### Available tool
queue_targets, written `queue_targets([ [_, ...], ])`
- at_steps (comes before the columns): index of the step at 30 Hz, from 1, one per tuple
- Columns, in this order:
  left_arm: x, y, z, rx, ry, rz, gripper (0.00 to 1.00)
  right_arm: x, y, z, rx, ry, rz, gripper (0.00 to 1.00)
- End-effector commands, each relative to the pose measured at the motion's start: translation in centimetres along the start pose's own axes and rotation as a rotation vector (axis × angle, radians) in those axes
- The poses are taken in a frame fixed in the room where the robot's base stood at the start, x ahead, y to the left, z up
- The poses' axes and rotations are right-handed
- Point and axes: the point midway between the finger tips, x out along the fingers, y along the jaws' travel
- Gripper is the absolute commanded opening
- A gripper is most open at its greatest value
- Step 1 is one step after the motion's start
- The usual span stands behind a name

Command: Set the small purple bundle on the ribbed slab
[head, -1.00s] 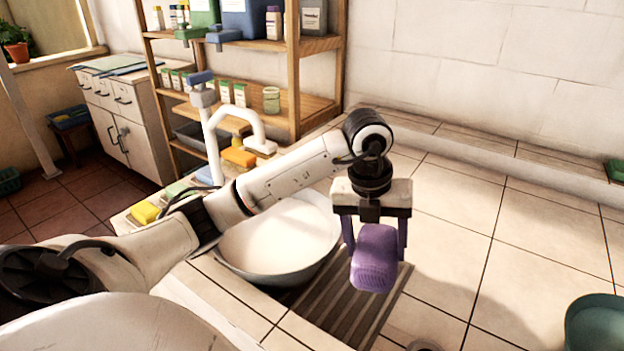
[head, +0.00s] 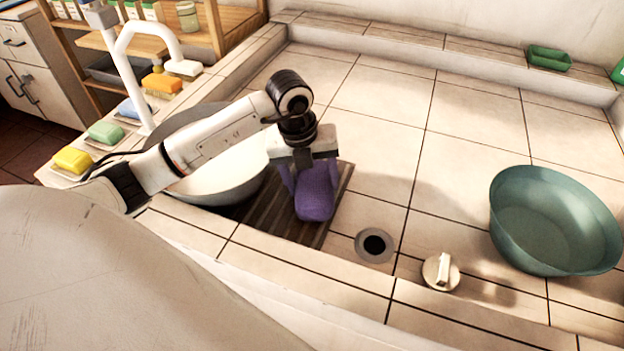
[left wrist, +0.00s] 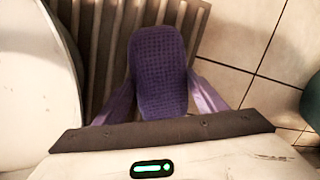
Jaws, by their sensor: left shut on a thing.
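The small purple bundle (head: 315,195) has a waffle-like texture and is held in my left gripper (head: 311,190), whose fingers also look purple. The left wrist view shows the bundle (left wrist: 160,72) between the two fingers. The ribbed slab (head: 335,200) is dark and slatted, between the white basin and the drain hole. In the left wrist view the slab (left wrist: 110,30) lies behind and below the bundle. The bundle overlaps the slab in both views; whether it touches the slab I cannot tell. My right gripper is not in view.
A white basin (head: 245,180) stands left of the slab. A drain hole (head: 374,245), a round plug (head: 440,271) and a teal bowl (head: 558,225) are to the right. A white faucet (head: 125,60) and coloured soaps stand at the left. The tiles behind are clear.

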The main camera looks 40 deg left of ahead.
Motion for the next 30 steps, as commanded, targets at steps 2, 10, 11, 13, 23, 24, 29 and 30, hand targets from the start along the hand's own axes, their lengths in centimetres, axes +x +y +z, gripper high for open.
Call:
queue_targets([
  [2,-0.1,0.0,0.0,0.0,-0.001,-0.001,0.45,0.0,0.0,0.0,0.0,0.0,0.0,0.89],
  [10,0.2,0.0,0.0,0.0,0.0,0.0,0.72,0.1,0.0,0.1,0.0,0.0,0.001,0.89],
  [11,0.2,0.0,0.0,0.0,0.0,0.0,0.72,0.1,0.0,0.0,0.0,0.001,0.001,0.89],
  [13,0.2,0.0,0.0,0.0,0.0,0.0,0.72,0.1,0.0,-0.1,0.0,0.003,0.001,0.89],
  [23,-3.0,0.0,0.2,0.001,-0.005,-0.002,0.72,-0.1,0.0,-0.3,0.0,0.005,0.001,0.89],
  [24,-3.9,-0.1,0.2,0.001,-0.005,-0.002,0.72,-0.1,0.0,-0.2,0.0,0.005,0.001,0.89],
  [29,-7.4,0.0,0.1,0.002,-0.005,-0.001,0.72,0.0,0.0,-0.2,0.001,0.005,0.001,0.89],
  [30,-8.2,-0.1,0.2,0.001,-0.006,-0.002,0.72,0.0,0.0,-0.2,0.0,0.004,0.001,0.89],
])
